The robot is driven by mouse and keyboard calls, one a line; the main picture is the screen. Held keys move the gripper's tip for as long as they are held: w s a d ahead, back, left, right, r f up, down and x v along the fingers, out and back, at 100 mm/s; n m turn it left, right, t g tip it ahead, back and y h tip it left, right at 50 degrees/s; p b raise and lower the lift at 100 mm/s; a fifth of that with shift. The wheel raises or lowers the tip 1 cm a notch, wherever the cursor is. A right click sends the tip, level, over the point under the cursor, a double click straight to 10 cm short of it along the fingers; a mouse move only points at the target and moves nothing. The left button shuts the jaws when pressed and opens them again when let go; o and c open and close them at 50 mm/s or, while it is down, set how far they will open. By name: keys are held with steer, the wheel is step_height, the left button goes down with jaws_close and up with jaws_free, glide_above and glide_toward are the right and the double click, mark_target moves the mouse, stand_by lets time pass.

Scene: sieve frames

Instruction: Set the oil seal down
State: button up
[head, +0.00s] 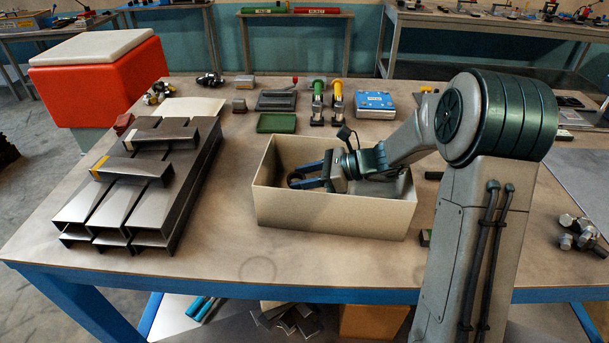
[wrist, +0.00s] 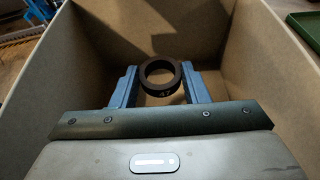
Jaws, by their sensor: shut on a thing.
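The oil seal (wrist: 148,85) is a dark brown ring with pale marks on its side, seen in the wrist view between the two blue fingers. My gripper (wrist: 160,83) is shut on it. In the head view my gripper (head: 296,177) is inside the cream open-topped box (head: 330,214), near its left end, and the oil seal shows as a small dark ring at the fingertips. The box walls also surround the gripper in the wrist view (wrist: 240,45). The gap between the seal and the box floor cannot be told.
Stacked metal channels (head: 125,185) lie left of the box. A green tray (head: 277,123), a dark tray (head: 276,101), green and yellow-handled tools (head: 337,100) and a blue case (head: 374,104) stand behind it. The table (head: 215,245) is bare in front and just left of the box.

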steer(key=shift+f, duration=0.2)
steer(key=o, duration=1)
steer(key=shift+c, duration=0.2)
steer(key=shift+r, duration=0.3)
steer(key=shift+r+p, duration=0.5)
steer(key=shift+r, duration=0.05)
steer(key=b+v, duration=0.1)
steer(key=v, duration=1.1)
steer(key=shift+f, duration=0.2)
